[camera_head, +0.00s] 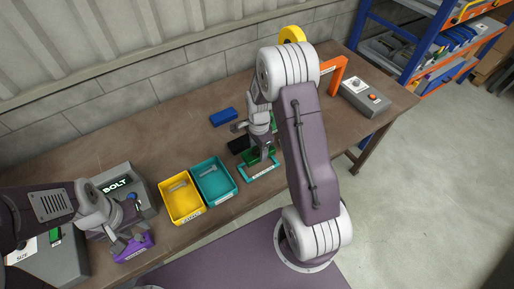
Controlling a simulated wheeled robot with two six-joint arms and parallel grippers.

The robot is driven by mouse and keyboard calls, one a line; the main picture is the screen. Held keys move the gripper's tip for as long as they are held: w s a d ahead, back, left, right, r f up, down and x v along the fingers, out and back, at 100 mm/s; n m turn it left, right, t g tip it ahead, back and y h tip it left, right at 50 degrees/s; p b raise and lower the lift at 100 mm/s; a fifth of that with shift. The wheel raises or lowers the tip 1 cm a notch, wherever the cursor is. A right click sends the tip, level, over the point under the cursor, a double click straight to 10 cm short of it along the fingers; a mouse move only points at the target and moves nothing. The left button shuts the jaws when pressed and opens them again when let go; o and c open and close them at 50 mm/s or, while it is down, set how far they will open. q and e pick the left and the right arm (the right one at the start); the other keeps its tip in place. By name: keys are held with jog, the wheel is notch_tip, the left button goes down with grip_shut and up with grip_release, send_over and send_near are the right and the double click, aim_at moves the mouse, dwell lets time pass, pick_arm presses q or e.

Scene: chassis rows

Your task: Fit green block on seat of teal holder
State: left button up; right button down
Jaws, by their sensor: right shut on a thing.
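The teal holder (260,174) lies on the brown table near its front edge, right of the teal bin. The green block (251,157) is at the holder's back side, under my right gripper (263,153). My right gripper points down and is shut on the green block. The fingers partly hide the block, and I cannot tell whether it touches the holder's seat. My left gripper (128,241) is far to the left, low over a purple item (134,247); its fingers look apart.
A yellow bin (181,218) and a teal bin (233,192) hold grey parts. A blue block (223,117) and a black block (238,145) lie behind the holder. A grey BOLT box (117,178), an orange stand (339,72) and a grey button box (366,100) stand around.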

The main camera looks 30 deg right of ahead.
jog(key=shift+f+b, duration=0.3)
jog(key=shift+f, duration=0.15)
jog(key=b, duration=0.5)
send_over(259, 167)
notch_tip(259, 167, down, 5)
jog(key=shift+w+a+r, duration=0.1)
jog(key=shift+w, duration=0.05)
jog(key=shift+p, duration=0.3)
jog(key=shift+p, duration=0.35)
jog(key=shift+f+b, duration=0.35)
jog(key=shift+f+b, duration=0.45)
jog(key=shift+f, duration=0.3)
jog(key=shift+f, duration=0.15)
jog(key=shift+s, duration=0.2)
